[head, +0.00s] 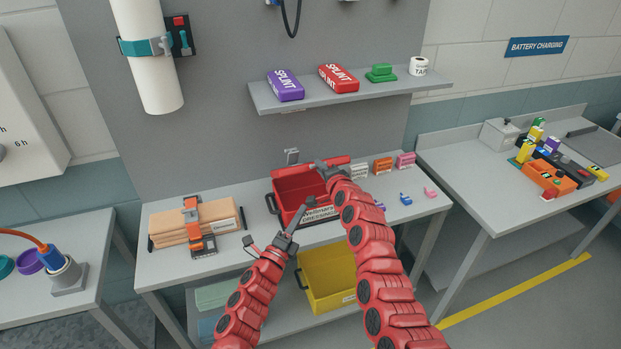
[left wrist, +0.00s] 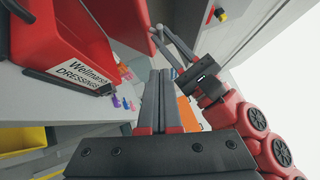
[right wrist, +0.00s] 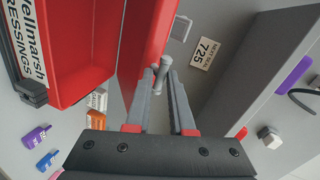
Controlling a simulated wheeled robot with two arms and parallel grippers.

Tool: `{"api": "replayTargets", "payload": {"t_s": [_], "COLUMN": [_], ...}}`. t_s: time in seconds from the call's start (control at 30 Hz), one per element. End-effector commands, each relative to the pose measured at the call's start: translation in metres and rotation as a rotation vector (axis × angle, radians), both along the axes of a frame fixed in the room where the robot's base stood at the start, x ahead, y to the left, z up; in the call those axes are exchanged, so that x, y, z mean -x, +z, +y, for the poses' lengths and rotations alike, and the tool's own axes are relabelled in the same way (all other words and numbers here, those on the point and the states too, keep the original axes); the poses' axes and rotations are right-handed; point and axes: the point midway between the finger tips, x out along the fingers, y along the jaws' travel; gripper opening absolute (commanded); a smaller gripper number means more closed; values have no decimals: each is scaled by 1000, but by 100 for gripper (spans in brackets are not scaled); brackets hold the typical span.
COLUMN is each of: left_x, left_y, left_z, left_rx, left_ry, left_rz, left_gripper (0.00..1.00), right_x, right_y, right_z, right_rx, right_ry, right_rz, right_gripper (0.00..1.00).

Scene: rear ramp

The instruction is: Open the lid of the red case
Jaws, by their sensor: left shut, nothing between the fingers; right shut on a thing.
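The red case (head: 283,187) stands on the middle table, with a white label reading "Wellmarsh Dressings" on its front. Its red lid (head: 340,160) is raised at the back, and the inside of the case shows. The lid also shows in the right wrist view (right wrist: 146,40). My right gripper (head: 317,165) is shut on the grey lid handle (right wrist: 161,73) at the lid's edge. My left gripper (head: 297,217) is shut and empty, in front of the case's front wall. Its closed fingers show in the left wrist view (left wrist: 159,98).
Brown packs with an orange strap (head: 196,222) lie left of the case. Small coloured boxes (head: 383,165) and bottles stand to its right. A yellow bin (head: 328,281) is on the lower shelf. A wall shelf (head: 350,92) with splint packs hangs above.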

Motion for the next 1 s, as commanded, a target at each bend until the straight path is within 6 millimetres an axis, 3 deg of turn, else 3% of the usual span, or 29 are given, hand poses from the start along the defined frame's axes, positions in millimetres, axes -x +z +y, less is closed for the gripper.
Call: {"api": "replayTargets", "payload": {"t_s": [0.6, 1.0], "left_x": [-82, -112], "left_y": [24, 34], "left_z": [-45, -33], "left_rx": [8, 5], "left_ry": [-6, -5], "left_rz": [0, -1], "left_gripper": [0, 0], "right_x": [0, 0], "right_y": [1, 1], "right_z": [2, 2], "right_rx": [-1, -1], "right_ry": [2, 2], "right_rz": [-1, -1], "right_gripper": [0, 0]}}
